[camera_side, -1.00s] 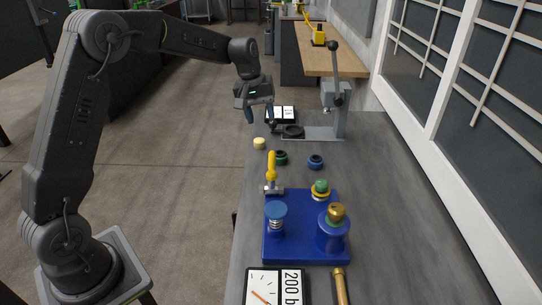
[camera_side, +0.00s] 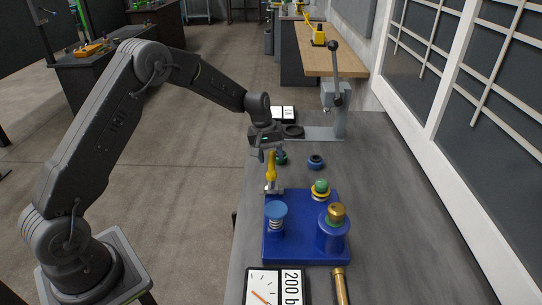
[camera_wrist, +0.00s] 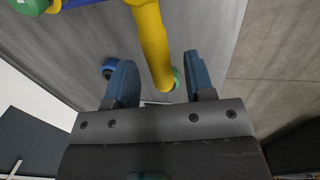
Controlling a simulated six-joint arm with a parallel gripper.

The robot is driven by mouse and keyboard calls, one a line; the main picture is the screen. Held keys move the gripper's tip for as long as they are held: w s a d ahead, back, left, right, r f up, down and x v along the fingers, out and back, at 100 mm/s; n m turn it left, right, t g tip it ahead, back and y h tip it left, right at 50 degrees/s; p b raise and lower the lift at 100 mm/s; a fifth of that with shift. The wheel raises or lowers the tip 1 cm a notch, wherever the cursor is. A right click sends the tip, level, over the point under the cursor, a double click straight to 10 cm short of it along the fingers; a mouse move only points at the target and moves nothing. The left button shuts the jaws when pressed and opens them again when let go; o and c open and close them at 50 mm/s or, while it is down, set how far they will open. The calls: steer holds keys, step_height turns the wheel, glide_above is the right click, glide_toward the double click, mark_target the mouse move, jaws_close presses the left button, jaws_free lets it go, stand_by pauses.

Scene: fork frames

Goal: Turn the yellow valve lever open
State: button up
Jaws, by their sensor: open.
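The yellow valve lever (camera_side: 271,169) stands upright at the back left corner of the blue valve block (camera_side: 296,243) in the side view. My gripper (camera_side: 270,151) is at the lever's upper end, pointing down. In the wrist view the lever (camera_wrist: 152,42) runs down from the top edge into the gap between the two blue fingers of my gripper (camera_wrist: 160,68). The fingers are apart, with visible space on both sides of the lever. I cannot tell whether either finger touches it.
A green ring (camera_side: 282,159) and a blue ring (camera_side: 315,162) lie behind the block. A blue knob (camera_side: 276,210), a green knob (camera_side: 320,185) and a brass knob (camera_side: 336,212) rise from the block. A lever press (camera_side: 336,95) stands further back. The bench's right side is clear.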

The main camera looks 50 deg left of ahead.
steer(key=shift+f, duration=0.25)
steer(key=shift+c, duration=0.5)
jaws_close()
